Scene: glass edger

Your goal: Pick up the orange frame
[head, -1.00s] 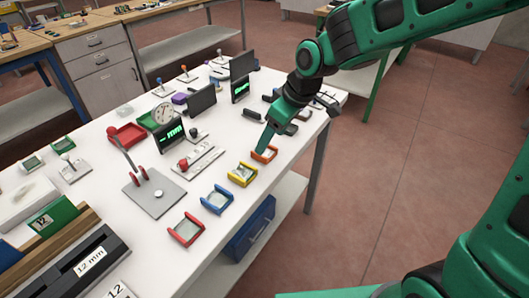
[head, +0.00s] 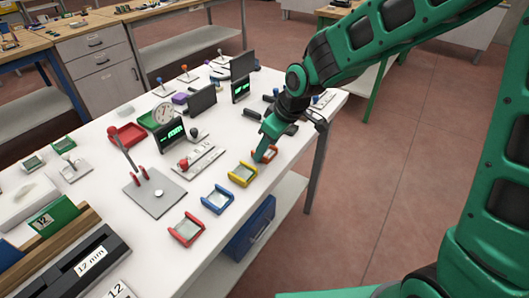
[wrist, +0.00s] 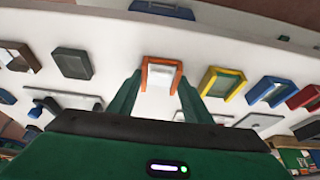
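The orange frame (head: 271,153) lies on the white table near its right-hand edge, partly hidden behind my gripper in the head view. In the wrist view the orange frame (wrist: 160,62) shows as an orange U-shaped border around a pale centre. My gripper (wrist: 158,92) is open there, with one green finger on each side of the frame's lower part. In the head view my gripper (head: 263,149) points down at the frame. I cannot tell whether the fingers touch it.
A yellow frame (head: 242,184), a blue frame (head: 228,206) and a red frame (head: 171,233) lie in a row along the same edge. Black displays, a dial gauge (head: 162,113) and a lever plate (head: 153,203) stand behind them. A blue drawer box (head: 252,228) is below the table.

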